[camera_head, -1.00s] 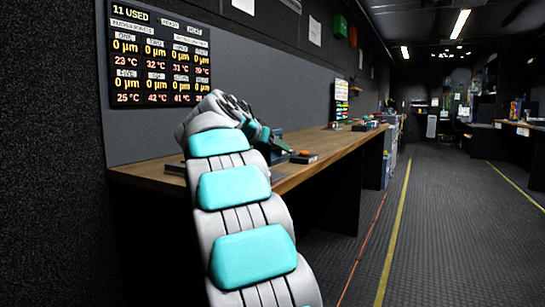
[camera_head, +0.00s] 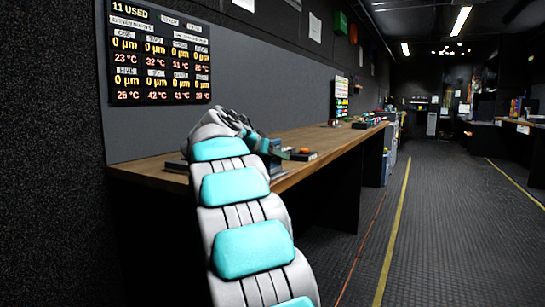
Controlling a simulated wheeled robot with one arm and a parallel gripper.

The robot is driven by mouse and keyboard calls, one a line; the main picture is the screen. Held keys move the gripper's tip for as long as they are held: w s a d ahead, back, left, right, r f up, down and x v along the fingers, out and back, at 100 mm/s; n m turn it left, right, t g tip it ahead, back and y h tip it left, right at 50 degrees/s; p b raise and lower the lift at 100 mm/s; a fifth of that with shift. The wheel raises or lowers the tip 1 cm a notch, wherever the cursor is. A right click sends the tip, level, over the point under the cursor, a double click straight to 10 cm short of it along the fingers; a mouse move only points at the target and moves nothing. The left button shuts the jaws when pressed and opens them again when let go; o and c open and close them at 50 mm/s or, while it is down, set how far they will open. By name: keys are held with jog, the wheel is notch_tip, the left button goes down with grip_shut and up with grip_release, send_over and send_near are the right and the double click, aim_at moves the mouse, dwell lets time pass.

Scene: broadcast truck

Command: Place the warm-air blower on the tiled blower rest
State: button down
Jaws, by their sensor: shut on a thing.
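My gripper (camera_head: 260,143) is over the near part of the wooden workbench, low above its top, at the far end of my grey and turquoise arm. It is shut on a small dark thing that appears to be the warm-air blower; my wrist and arm hide most of it. I cannot tell whether the held thing touches anything below it. I cannot make out the tiled blower rest; dark low shapes stand on the bench around my gripper, partly behind my arm.
The wooden workbench (camera_head: 322,140) runs along the left wall. A dark block with an orange top (camera_head: 303,154) lies just right of my gripper. A lit display board (camera_head: 160,52) hangs above. Farther along stand a small screen (camera_head: 341,98) and several items. The floor on the right is clear.

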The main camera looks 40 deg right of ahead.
jog(key=shift+f+b, duration=0.2)
jog(key=shift+b, duration=0.1)
grip_release()
jog(key=shift+a+r+p, duration=0.15)
jog(key=shift+r+p, duration=0.15)
jog(key=b+v, duration=0.1)
jog(key=v, duration=0.9)
jog(key=shift+s+a+r, duration=0.15)
jog(key=shift+s+a, duration=0.05)
jog(key=shift+s+a+r, duration=0.15)
jog(key=shift+s+a, duration=0.1)
jog(key=shift+a, duration=0.25)
